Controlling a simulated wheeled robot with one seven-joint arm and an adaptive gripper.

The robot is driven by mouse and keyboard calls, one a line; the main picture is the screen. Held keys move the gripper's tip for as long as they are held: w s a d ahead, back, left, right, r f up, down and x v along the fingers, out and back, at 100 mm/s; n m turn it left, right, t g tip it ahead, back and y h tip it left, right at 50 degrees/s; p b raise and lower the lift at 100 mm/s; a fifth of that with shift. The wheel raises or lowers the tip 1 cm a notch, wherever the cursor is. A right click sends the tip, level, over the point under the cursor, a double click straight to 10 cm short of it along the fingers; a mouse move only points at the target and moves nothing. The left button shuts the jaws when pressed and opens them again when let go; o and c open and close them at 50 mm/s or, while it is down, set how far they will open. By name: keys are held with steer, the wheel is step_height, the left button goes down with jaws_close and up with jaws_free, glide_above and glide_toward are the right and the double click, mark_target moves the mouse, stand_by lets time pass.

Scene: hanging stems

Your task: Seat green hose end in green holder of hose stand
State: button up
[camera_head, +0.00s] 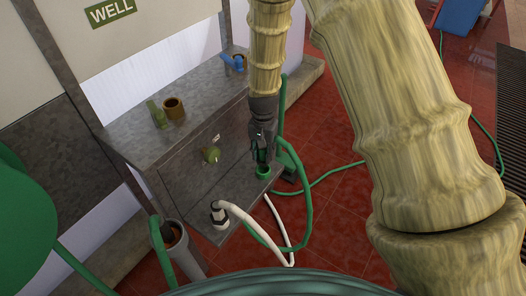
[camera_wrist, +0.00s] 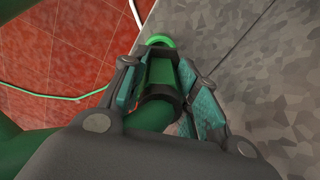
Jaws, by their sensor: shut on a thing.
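My gripper (camera_head: 262,148) points down at the right part of the grey hose stand (camera_head: 190,195). It is shut on the green hose end (camera_wrist: 160,72), which shows between the pads in the wrist view, with a dark collar around it. The green holder (camera_head: 263,172) is a bright green ring on the stand's lower ledge, just below my fingertips. In the wrist view the holder (camera_wrist: 160,40) shows just beyond the hose end's tip, nearly in line with it. I cannot tell whether the tip is inside the ring. The green hose (camera_head: 308,205) loops down at the right.
A white hose (camera_head: 245,218) sits in a dark and white holder (camera_head: 219,215) left of the green one. A brown cup (camera_head: 174,109) and a blue item (camera_head: 233,62) are on the upper shelf. Red tiles lie right.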

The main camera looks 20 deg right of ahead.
mark_target(263, 160)
steer(key=shift+f, duration=0.25)
steer(key=shift+f, duration=0.35)
steer(key=shift+f+b, duration=0.35)
steer(key=shift+f, duration=0.6)
steer(key=shift+f, duration=0.35)
steer(key=shift+f, duration=0.45)
stand_by(0.3)
steer(key=o, duration=1.1)
